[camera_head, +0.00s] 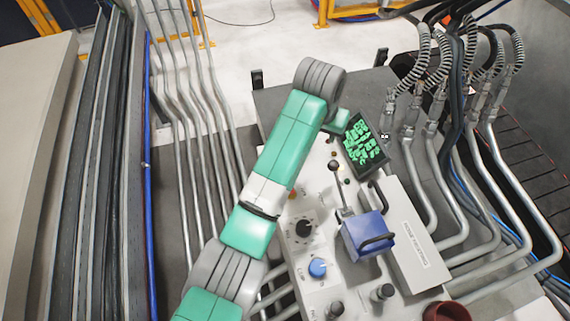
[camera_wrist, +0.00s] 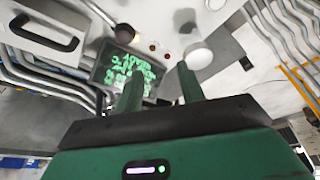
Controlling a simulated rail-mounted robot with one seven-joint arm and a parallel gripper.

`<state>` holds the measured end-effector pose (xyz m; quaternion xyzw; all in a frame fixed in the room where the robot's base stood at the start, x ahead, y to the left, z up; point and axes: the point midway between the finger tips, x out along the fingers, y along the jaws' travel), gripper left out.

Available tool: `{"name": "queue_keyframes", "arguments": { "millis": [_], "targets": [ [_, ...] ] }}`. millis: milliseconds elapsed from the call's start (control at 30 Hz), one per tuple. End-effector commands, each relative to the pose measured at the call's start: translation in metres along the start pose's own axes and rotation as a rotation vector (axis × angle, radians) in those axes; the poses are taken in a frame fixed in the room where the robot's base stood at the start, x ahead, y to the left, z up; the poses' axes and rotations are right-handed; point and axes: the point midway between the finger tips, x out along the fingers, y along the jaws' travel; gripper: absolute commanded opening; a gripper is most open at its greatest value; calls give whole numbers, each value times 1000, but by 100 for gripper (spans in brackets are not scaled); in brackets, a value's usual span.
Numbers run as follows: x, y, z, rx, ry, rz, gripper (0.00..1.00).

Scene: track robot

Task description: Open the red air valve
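A dark red round part (camera_head: 446,311) shows at the bottom edge of the head view, right of the panel's knobs, and is cut off by the frame. It is the only red thing of that size there; I cannot tell for sure that it is the air valve. My gripper (camera_wrist: 158,78) is open, its two green fingers apart with nothing between them. In the head view my arm reaches up over the control panel (camera_head: 322,288), and the gripper end is near the green-lit screen, far from the red part. No red valve is discernible in the wrist view.
The panel carries a screen (camera_head: 364,142), a lever with a black ball (camera_head: 334,166), a blue box with a handle (camera_head: 366,236), a black knob (camera_head: 303,228) and a blue knob (camera_head: 317,267). A white cover (camera_head: 412,240) and metal pipes (camera_head: 505,210) stand right.

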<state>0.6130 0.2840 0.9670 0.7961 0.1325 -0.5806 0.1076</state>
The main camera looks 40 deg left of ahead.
Motion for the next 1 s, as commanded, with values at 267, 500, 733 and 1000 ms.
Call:
{"name": "queue_keyframes", "arguments": {
  "millis": [267,500,733,1000],
  "targets": [
    [27,-77,57,-127,-309,-39,39],
    [55,-77,66,-127,-311,-38,39],
    [92,-78,78,-126,-307,-39,39],
    [102,-78,80,-126,-305,-38,39]
  ]
}}
